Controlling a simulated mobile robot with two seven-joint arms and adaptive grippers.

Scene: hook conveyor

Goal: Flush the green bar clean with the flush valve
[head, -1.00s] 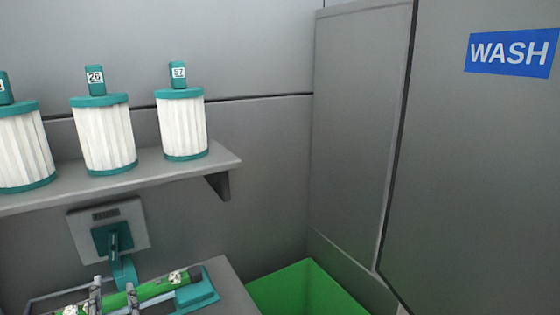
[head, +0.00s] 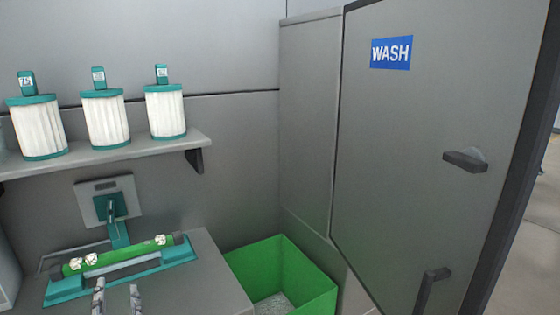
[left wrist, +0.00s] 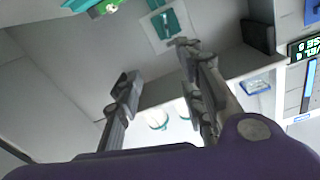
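The green bar (head: 120,257) lies in a teal cradle (head: 66,290) on the grey bench. It has dark ends and several pale, dark-speckled patches. A teal lever (head: 118,232) on a grey wall plate (head: 89,205) is behind the bar; it looks like the flush valve. My left gripper (head: 118,287) is at the bottom edge, in front of the cradle, with its fingers apart and nothing between them. In the left wrist view the open gripper (left wrist: 157,62) shows, with the wall plate (left wrist: 150,30) beyond and part of the bar (left wrist: 104,9) at the top. My right gripper is not in view.
A shelf (head: 150,152) with several white, teal-capped filters (head: 106,121) is above the bench. A green bin (head: 315,298) stands right of the bench (head: 215,275). A grey door or panel (head: 400,180) marked WASH (head: 391,53) is farther right.

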